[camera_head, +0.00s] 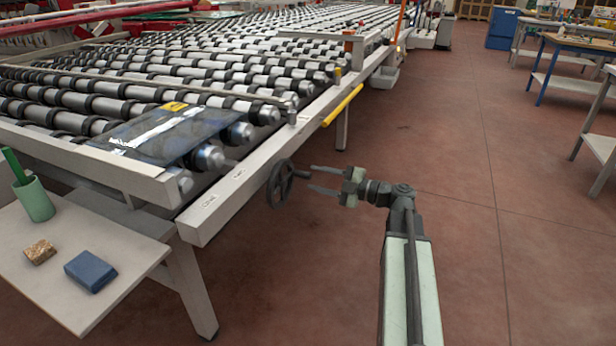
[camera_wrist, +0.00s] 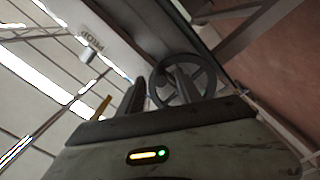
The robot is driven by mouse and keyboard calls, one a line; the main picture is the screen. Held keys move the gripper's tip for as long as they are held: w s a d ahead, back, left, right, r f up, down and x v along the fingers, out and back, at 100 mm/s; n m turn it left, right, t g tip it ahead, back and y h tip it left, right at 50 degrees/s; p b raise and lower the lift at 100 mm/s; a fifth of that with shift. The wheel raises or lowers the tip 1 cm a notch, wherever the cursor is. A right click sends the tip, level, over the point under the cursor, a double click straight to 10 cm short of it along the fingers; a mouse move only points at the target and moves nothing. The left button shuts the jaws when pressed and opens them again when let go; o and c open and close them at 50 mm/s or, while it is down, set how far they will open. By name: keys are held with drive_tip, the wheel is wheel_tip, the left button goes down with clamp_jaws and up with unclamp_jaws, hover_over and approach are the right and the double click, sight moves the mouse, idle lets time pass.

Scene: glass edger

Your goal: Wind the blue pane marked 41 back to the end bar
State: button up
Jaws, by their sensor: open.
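The dark blue pane (camera_head: 165,134) lies flat on the rollers at the near end of the conveyor, with a yellow label on it; its number is too small to read. The pale end bar (camera_head: 80,158) crosses the near end, close to the pane's near edge; I cannot tell if they touch. A dark handwheel (camera_head: 271,187) stands out from the side rail. My gripper (camera_head: 311,178) is open and empty, just right of the wheel, fingers pointing at it. In the wrist view the wheel (camera_wrist: 213,82) shows beyond the fingers (camera_wrist: 160,85).
The side rail (camera_head: 235,180) carries small labels and a yellow bar (camera_head: 343,105). A small side table (camera_head: 85,255) at the lower left holds a green cup (camera_head: 34,201), a brown block (camera_head: 40,252) and a blue block (camera_head: 90,271).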

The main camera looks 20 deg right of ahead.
drive_tip(key=v, duration=0.4)
idle(0.9)
